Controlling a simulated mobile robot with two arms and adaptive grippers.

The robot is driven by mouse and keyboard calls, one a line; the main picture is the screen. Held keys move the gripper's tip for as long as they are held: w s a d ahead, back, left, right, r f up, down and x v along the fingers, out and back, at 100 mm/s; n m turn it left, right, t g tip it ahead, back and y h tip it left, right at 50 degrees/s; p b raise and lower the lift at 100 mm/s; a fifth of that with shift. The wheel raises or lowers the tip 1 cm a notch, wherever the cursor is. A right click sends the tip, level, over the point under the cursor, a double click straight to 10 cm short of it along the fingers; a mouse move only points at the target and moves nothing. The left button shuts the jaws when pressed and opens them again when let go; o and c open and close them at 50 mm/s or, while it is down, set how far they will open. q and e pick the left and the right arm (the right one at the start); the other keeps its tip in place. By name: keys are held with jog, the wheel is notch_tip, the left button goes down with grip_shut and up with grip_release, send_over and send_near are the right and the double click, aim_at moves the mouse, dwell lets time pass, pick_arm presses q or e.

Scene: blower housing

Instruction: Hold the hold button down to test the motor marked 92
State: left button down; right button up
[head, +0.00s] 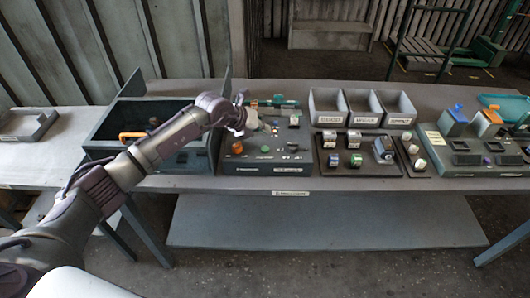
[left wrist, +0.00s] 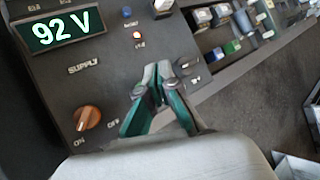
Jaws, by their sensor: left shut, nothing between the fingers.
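My left gripper (head: 238,118) is over the dark test panel (head: 270,163) in the middle of the bench. In the left wrist view its teal fingers (left wrist: 157,72) are shut and empty, tips close to the panel face; I cannot tell whether they touch it. The panel's display (left wrist: 62,30) reads 92 V. An orange supply knob (left wrist: 87,118) sits between ON and OFF labels. A small red light or button (left wrist: 138,36) shows just beyond the fingertips. I cannot identify the hold button, nor a motor marked 92. My right gripper is out of view.
An open dark bin (head: 112,125) with an orange-handled item stands left of the panel. Three grey bins (head: 362,112) stand at the back, behind a dark tray (head: 340,168) of small parts. A green-grey fixture (head: 470,160) is at the right. Bare bench lies behind the bins.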

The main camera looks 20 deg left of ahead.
aim_at(263, 149)
pick_arm(q)
notch_tip(263, 149, down, 5)
jog(key=b, duration=0.2)
jog(key=shift+r+b, duration=0.1)
jog(key=shift+b, duration=0.25)
dwell(0.9)
jog(key=shift+f, duration=0.35)
jog(key=shift+f+b, duration=0.5)
dwell(1.4)
jog(key=shift+r, duration=0.15)
dwell(1.1)
jog(key=shift+r+p, duration=0.65)
jog(key=shift+r, duration=0.15)
